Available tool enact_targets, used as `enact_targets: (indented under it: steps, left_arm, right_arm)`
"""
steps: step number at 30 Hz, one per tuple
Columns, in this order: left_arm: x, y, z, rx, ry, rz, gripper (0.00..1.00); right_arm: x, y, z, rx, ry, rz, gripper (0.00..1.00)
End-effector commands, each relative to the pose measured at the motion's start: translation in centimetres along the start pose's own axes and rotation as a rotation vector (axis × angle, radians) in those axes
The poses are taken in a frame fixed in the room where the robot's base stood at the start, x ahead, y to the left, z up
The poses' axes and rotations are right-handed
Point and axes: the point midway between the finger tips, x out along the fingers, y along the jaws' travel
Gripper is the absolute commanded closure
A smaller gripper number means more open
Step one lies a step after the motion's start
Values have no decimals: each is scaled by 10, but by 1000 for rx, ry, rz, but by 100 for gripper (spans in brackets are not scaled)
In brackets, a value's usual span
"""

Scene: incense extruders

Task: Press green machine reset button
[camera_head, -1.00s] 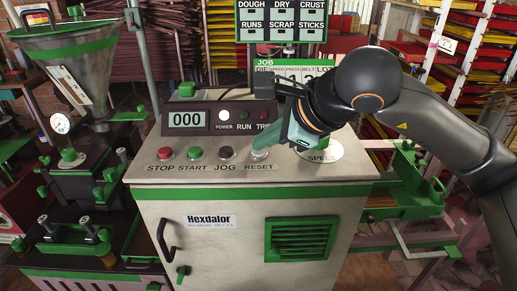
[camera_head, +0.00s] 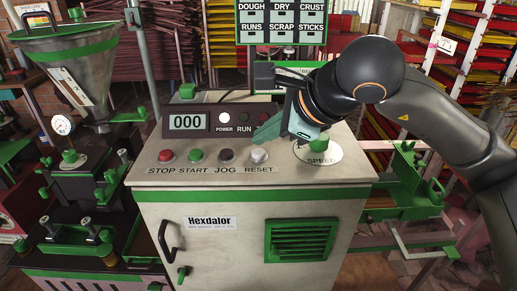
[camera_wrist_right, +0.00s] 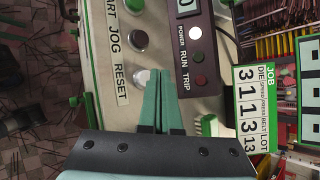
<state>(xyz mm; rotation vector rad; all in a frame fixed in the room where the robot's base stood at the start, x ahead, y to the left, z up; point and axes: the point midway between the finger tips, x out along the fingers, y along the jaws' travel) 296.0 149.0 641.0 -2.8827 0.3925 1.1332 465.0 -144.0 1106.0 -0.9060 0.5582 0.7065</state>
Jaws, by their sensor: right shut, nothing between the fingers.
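The control cabinet (camera_head: 160,180) has a sloped cream top with a row of buttons. The white RESET button (camera_head: 259,155) is at the right end of the row, in plain view above its label; it also shows in the right wrist view (camera_wrist_right: 141,78). My right gripper (camera_head: 260,138) is shut and empty, its green fingers pressed together just behind the RESET button in the head view. In the right wrist view the fingertips (camera_wrist_right: 163,74) appear beside the button, apart from it in the picture. Their height above the panel is unclear. My left gripper is out of view.
The red STOP (camera_head: 166,156), green START (camera_head: 196,155) and black JOG (camera_head: 225,155) buttons sit left of RESET. The green SPEED knob (camera_head: 319,145) is close by on the right. A display box (camera_head: 188,121) reading 000 stands behind, with its POWER lamp (camera_head: 224,117) lit white.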

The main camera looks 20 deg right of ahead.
Motion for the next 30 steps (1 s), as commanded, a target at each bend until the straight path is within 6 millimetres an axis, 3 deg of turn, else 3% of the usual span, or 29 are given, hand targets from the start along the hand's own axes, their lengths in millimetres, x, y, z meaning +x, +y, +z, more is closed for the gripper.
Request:
enact_targets:
  steps: [19,30]
  left_arm:
    - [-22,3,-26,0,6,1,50]
    - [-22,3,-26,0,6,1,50]
  right_arm:
    - [-34,-25,25,1,-1,-1,100]
    - [-35,-25,25,1,0,0,100]
